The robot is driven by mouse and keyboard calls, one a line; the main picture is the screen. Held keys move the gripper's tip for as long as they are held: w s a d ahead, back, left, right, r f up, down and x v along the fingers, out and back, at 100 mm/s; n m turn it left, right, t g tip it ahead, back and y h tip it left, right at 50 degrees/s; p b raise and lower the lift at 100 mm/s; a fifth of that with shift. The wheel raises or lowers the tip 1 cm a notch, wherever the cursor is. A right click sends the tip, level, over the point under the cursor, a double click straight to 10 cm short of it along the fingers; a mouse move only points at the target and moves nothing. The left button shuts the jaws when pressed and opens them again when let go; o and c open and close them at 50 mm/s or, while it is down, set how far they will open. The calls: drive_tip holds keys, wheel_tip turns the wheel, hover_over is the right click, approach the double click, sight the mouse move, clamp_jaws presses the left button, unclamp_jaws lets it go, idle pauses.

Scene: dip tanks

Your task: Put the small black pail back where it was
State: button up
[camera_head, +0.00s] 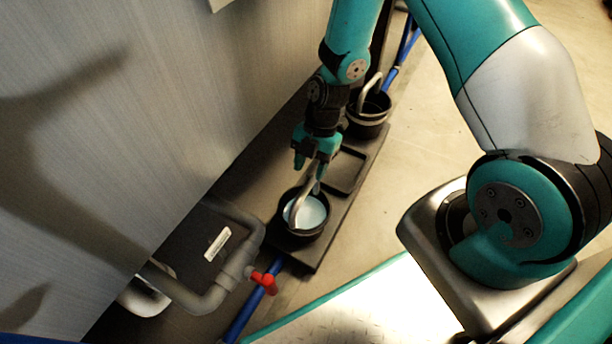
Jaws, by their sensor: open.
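A small black pail (304,232) with pale blue content and an upright grey handle (298,205) stands near the front end of a dark low platform. My gripper (309,172) points down at the top of this handle, with its jaws open. I cannot tell whether the fingers touch the handle. A second black pail (366,127), with a light rim band and a pale curved handle (368,88), stands farther back on the platform, partly behind my arm. A square rimmed recess or tray (347,186) lies between the two pails and looks empty.
A grey wall (180,110) runs close along the left of the platform (322,250). A grey pipe (205,295) with a red valve handle (265,282) is at the front left. Blue pipes (246,312) run along the floor. Open floor lies to the right.

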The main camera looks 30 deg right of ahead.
drive_tip(key=p+v, duration=0.1)
drive_tip(key=v, duration=0.3)
drive_tip(key=shift+r, duration=0.1)
drive_tip(key=s+a+r+m, duration=0.1)
drive_tip(key=a+r+m, duration=0.15)
drive_tip(key=r, duration=0.45)
drive_tip(key=s+a+r+m+t, duration=0.1)
drive_tip(key=s+a+r+m, duration=0.1)
drive_tip(key=r+m, duration=0.3)
drive_tip(key=s+a+r+m, duration=0.1)
drive_tip(key=a+r+m, duration=0.1)
drive_tip(key=r, duration=0.6)
drive_tip(key=s+a+r+m+t, duration=0.1)
drive_tip(key=s+r+m, duration=0.7)
drive_tip(key=s+r, duration=0.2)
drive_tip(key=s, duration=0.2)
drive_tip(key=shift+s+a+y, duration=0.25)
drive_tip(key=shift+a+y, duration=0.05)
drive_tip(key=shift+r+p, duration=0.1)
drive_tip(key=shift+p, duration=0.2)
wheel_tip(320, 180, up, 42)
drive_tip(key=p, duration=4.2)
drive_tip(key=shift+r, duration=0.1)
